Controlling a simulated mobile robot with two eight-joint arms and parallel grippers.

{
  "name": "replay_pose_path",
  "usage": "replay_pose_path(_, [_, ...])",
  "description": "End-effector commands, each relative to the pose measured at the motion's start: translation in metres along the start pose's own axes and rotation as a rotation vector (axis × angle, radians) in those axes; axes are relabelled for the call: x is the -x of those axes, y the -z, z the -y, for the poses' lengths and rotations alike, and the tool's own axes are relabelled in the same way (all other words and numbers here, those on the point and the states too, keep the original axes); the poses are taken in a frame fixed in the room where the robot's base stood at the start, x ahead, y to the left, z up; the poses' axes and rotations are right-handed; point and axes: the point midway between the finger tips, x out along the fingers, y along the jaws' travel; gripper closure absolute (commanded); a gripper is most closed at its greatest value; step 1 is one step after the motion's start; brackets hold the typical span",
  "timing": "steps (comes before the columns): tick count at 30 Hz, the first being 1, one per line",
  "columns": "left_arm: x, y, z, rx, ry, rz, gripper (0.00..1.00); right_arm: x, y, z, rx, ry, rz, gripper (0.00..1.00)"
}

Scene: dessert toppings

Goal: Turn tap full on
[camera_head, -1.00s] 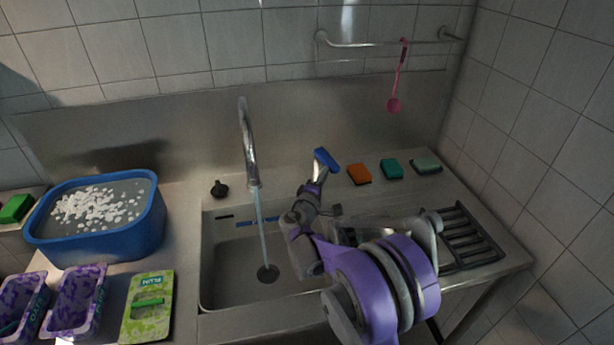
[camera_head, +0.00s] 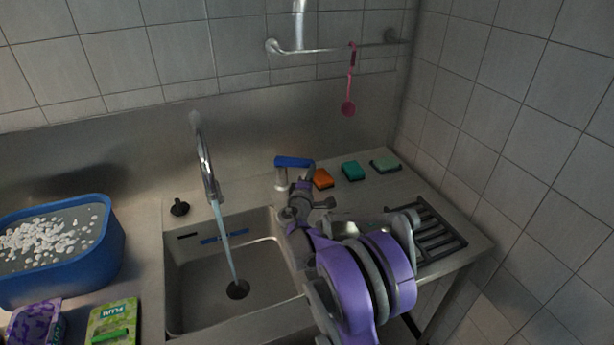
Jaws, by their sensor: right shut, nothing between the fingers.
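The tap's curved metal spout (camera_head: 202,155) stands behind the sink, and a stream of water (camera_head: 226,245) runs from it into the sink basin (camera_head: 190,295). The tap's blue lever (camera_head: 292,162) sits on a short metal post (camera_head: 281,181) to the right of the spout and lies about level, its free end to the right. My right gripper (camera_head: 304,181) is shut and empty, close beside the lever's right end. I cannot tell whether it touches the lever. The gripper and purple arm hide part of the sink's right side. My left gripper is not in view.
An orange sponge (camera_head: 323,179), a teal sponge (camera_head: 352,171) and a pale green sponge (camera_head: 385,163) lie behind the drying rack (camera_head: 440,236). A black plug (camera_head: 180,207) lies left of the spout. A blue tub (camera_head: 100,262) stands at left. A pink ladle (camera_head: 349,108) hangs from the rail.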

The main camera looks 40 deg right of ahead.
Motion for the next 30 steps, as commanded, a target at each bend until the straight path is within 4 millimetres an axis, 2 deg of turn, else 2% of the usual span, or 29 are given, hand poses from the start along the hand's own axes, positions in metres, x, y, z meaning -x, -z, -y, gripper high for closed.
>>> replay_pose_path(7, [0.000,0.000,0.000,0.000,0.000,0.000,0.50,-0.007,-0.003,0.000,0.000,0.000,0.000,1.00])
replay_pose_path(23, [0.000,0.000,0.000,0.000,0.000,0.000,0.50,-0.007,-0.003,-0.001,0.001,-0.001,0.000,1.00])
replay_pose_path(26, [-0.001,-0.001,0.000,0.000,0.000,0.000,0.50,-0.002,-0.002,-0.001,0.001,0.000,0.000,1.00])
replay_pose_path(30, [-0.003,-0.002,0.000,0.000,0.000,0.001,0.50,0.021,-0.002,0.000,0.001,0.000,-0.002,1.00])
